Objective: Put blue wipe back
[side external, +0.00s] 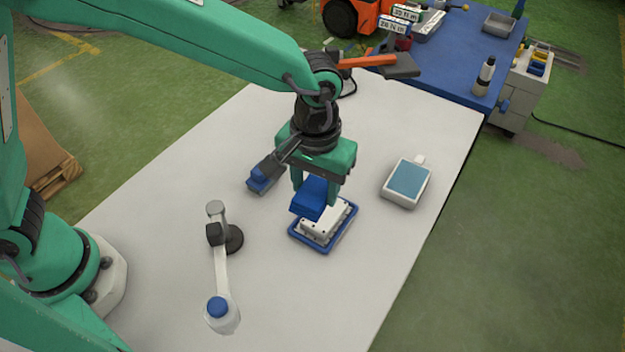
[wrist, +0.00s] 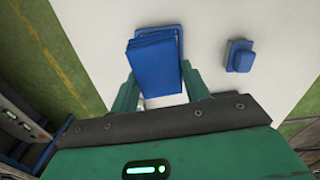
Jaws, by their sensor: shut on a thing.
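My gripper (side external: 317,193) is shut on the blue wipe (side external: 312,199), a folded, flat-sided blue pad. The wipe also shows between the two green fingers in the wrist view (wrist: 156,68). Below it is a blue-rimmed tray (side external: 324,249) with a white block (side external: 322,229) on it. The wipe is over the back left part of the block and hides some of it. I cannot tell whether they touch. In the wrist view the wipe covers most of the tray, and its blue rim (wrist: 179,38) shows at the far edge.
A white case with a teal top (side external: 408,179) is to the right. A white jointed piece with a blue cap (side external: 217,307) stands front left. An orange-handled tool (side external: 368,61) is behind. The table's front right is clear.

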